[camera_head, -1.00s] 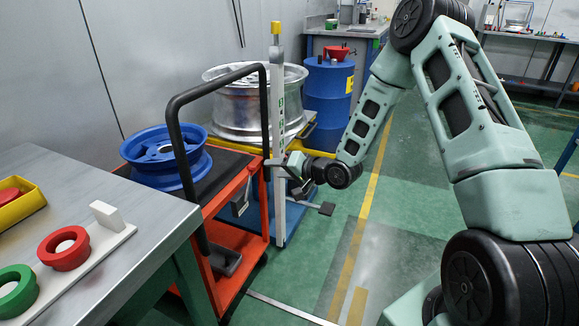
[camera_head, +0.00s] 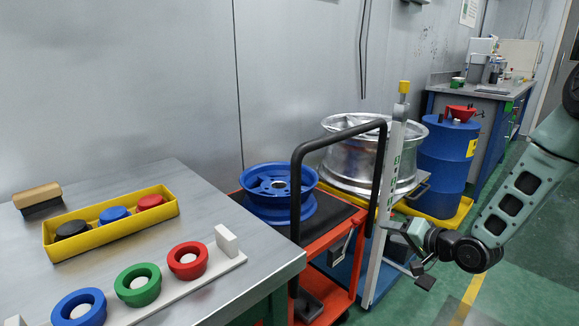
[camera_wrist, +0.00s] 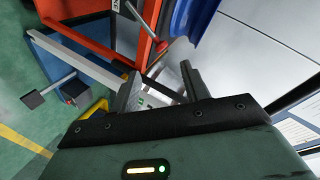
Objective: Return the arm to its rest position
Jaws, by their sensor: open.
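My arm (camera_head: 520,197) enters from the right edge in the head view and reaches left, low, toward the white upright post (camera_head: 390,180). My gripper (camera_head: 392,226) is at its end, near the post; whether it touches the post I cannot tell. In the wrist view my gripper (camera_wrist: 160,86) has its two dark fingers apart with nothing held between them. The post and the cart frame show past the fingers there.
A red cart (camera_head: 332,270) with a black handle bears a blue wheel rim (camera_head: 275,200). A silver rim (camera_head: 345,170) stands behind. The grey table (camera_head: 190,205) holds a yellow tray (camera_head: 70,255) and several coloured rings. Green floor is open at lower right.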

